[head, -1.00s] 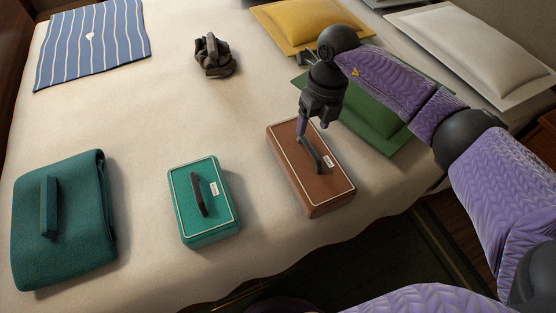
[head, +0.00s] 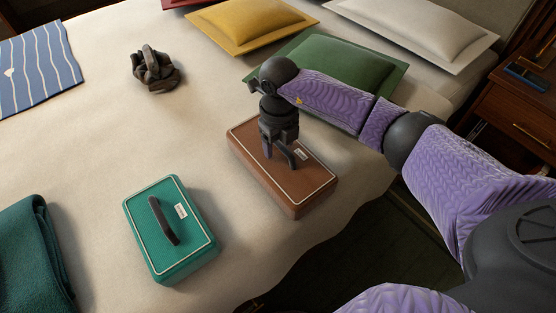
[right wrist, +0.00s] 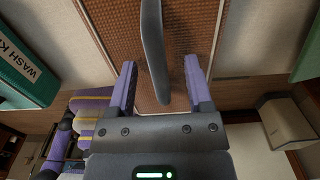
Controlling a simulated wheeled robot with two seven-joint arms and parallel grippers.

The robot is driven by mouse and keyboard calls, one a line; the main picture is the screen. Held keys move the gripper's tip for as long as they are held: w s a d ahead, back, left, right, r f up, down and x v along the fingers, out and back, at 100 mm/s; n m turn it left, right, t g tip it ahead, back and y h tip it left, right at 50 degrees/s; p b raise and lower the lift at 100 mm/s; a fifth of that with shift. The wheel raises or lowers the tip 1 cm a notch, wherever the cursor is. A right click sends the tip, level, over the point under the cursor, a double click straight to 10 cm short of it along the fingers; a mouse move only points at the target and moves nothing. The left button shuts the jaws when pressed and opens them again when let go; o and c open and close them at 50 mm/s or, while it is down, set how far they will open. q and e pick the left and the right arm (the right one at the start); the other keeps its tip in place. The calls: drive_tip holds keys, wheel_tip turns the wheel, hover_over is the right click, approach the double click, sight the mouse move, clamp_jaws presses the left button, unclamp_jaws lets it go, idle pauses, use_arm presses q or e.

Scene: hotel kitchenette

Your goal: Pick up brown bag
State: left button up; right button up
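The brown bag (head: 303,188) is a flat box-like case with a pale trim line, a small white label and a dark handle on top. It lies on the bed near its front edge. My right gripper (head: 279,160) is over the bag's top at the handle and hides much of it. In the right wrist view my right gripper (right wrist: 160,63) is open. The dark handle (right wrist: 153,45) runs between its two fingers with gaps on both sides, over the brown bag (right wrist: 187,30). My left gripper is not in view.
A teal case (head: 185,243) lies left of the bag. A dark green folded cloth (head: 30,255) is at far left. A dark crumpled bag (head: 155,75) is behind. Green (head: 345,70) and yellow (head: 250,22) pillows lie beyond. Bare bed shows between the things.

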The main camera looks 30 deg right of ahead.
clamp_jaws()
idle(0.8)
idle(0.4)
